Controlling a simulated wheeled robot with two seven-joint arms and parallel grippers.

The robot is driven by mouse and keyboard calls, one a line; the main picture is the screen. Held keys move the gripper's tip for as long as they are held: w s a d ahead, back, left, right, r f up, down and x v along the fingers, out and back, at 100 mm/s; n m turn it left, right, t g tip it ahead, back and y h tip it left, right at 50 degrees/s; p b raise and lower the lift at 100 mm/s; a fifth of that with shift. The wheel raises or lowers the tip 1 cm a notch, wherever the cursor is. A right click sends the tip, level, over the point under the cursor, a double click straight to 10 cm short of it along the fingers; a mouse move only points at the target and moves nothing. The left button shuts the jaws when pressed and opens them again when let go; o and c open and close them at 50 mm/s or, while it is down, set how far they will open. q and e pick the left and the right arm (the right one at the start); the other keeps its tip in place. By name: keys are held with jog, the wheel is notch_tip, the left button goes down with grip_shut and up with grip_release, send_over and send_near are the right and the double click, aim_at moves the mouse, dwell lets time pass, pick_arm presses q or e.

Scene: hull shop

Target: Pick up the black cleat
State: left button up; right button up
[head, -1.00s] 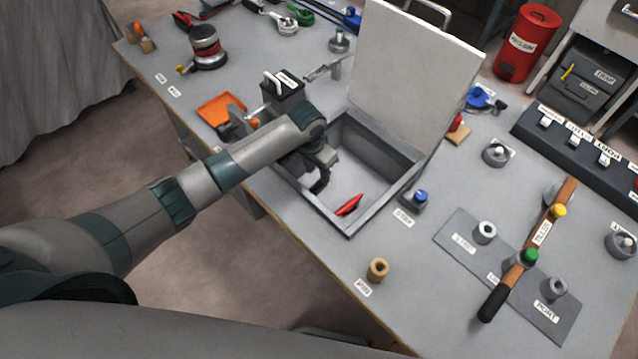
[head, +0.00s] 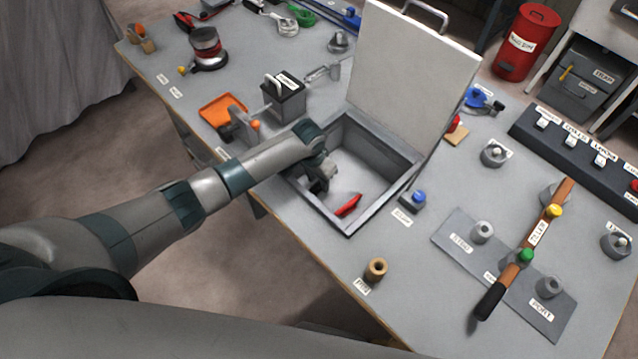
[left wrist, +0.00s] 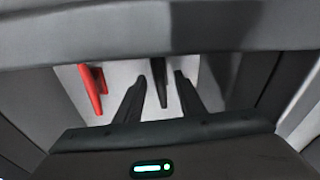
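The black cleat (left wrist: 161,82) shows in the left wrist view as a narrow dark piece on the pale floor of the open grey bin. My left gripper (left wrist: 160,77) is open, its two dark fingers spread to either side of the cleat in that view, with gaps on both sides. In the head view the left gripper (head: 322,184) is down inside the bin (head: 366,217), and I cannot make out the black cleat there. A red cleat (left wrist: 92,88) lies left of the fingers; it also shows in the head view (head: 348,205). My right gripper is not in view.
The bin's pale lid (head: 412,75) stands open at the back, and the bin's walls surround my gripper. A black box with a handle (head: 284,100) and an orange tray (head: 222,108) stand to the left. A blue-topped button (head: 418,197) sits just right of the bin.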

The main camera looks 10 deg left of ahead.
aim_at(319, 182)
pick_arm(q)
grip_shut()
jog(key=shift+r, duration=0.1)
jog(key=shift+r+b, duration=0.3)
jog(key=shift+r, duration=0.5)
notch_tip(319, 182, up, 2)
jog(key=shift+d+r+b, duration=0.15)
jog(key=shift+r+b, duration=0.05)
jog(key=shift+b, duration=0.2)
jog(key=s+d+r+b, duration=0.2)
jog(key=s+d+r, duration=0.4)
jog(key=d, duration=0.4)
jog(key=shift+r, duration=0.45)
jog(key=shift+a, duration=0.1)
